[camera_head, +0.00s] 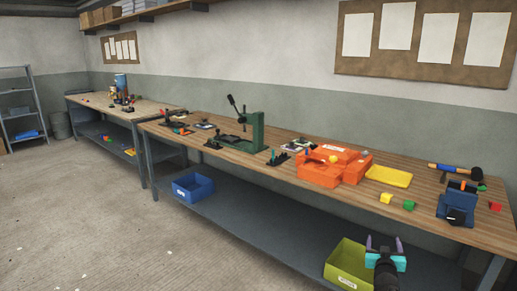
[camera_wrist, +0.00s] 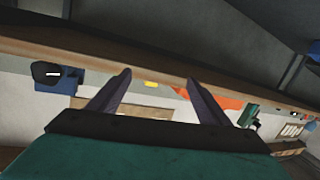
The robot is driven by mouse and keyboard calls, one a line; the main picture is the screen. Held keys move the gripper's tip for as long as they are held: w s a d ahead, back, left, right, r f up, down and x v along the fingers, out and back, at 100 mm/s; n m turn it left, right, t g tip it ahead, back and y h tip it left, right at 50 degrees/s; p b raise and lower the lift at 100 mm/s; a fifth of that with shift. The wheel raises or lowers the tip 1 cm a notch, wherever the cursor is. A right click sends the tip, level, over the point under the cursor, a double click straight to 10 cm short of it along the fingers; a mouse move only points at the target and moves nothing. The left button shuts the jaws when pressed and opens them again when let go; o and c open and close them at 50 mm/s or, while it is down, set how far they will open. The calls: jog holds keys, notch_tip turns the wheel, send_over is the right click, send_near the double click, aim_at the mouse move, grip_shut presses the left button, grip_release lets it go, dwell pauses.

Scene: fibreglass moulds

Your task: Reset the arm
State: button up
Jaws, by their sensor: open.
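My gripper (camera_head: 384,244) shows at the lower right in the head view, in front of the workbench (camera_head: 285,211) and beside the green bin. Its two dark purple fingers stand apart with nothing between them. In the wrist view my gripper (camera_wrist: 158,82) is also open and empty, with its fingers in front of the bench's edge. The wrist view is tilted, and the bench and wall look turned over. No part of my gripper visibly touches anything.
On the bench are an orange mould (camera_head: 335,168), a yellow slab (camera_head: 389,176), a blue vise (camera_head: 457,205), a hammer (camera_head: 455,170) and a green press (camera_head: 250,133). A green bin (camera_head: 349,264) and a blue bin (camera_head: 193,187) sit on the lower shelf. The floor at left is clear.

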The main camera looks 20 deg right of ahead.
jog(key=w+a+f+n+g+y, duration=0.1)
jog(key=w+a+f+y, duration=0.15)
jog(key=a+f, duration=0.6)
jog(key=w+a+f+n+y, duration=0.1)
jog(key=w+a+f+y, duration=0.15)
jog(key=a+f, duration=0.6)
jog(key=s+a+f+n+g+y, duration=0.1)
jog(key=s+a+f+g, duration=0.15)
jog(key=a+f, duration=0.6)
jog(key=s+a+f+n+g+y, duration=0.1)
jog(key=s+a+f+g+y, duration=0.15)
jog(key=a+f, duration=0.6)
jog(key=s+a+f+n+g, duration=0.1)
jog(key=s+a+f+g, duration=0.2)
jog(key=s+a+f, duration=0.35)
jog(key=s+a+f+g, duration=0.3)
jog(key=s+a, duration=0.5)
jog(key=s, duration=0.4)
jog(key=s+a+r+g+y, duration=0.1)
jog(key=s+g, duration=0.2)
jog(key=s, duration=0.4)
jog(key=s+a+n+g+y, duration=0.1)
jog(key=s+g, duration=0.2)
jog(key=s, duration=0.5)
jog(key=shift+s+a+r, duration=0.15)
jog(key=shift+a+r, duration=0.2)
